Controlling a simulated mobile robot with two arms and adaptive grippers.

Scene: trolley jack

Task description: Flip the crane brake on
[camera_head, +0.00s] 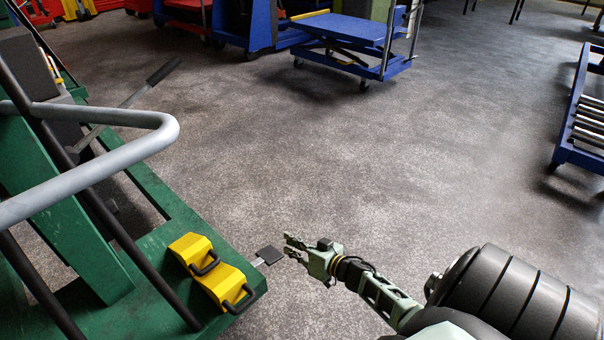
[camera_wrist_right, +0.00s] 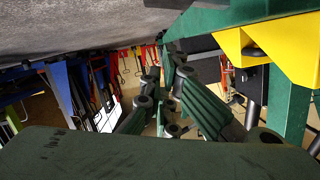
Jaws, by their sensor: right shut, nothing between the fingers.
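The crane's green base (camera_head: 150,200) fills the lower left of the head view. A small dark pedal on a short metal stem, which looks like the brake (camera_head: 269,255), sticks out from its right edge beside two yellow blocks. My right gripper (camera_head: 289,247) is just right of the pedal, with its fingertips pointing left towards it. A small gap seems to separate them. The gripper is shut and empty. In the right wrist view its fingers (camera_wrist_right: 163,88) point away from the camera, and the pedal cannot be made out. My left gripper is not in view.
The yellow blocks (camera_head: 212,268) with black handles sit on the green base; yellow also shows in the wrist view (camera_wrist_right: 238,45). A grey tubular handle (camera_head: 150,125) crosses above the base. A blue lift table (camera_head: 345,30) stands farther back. The middle floor is clear.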

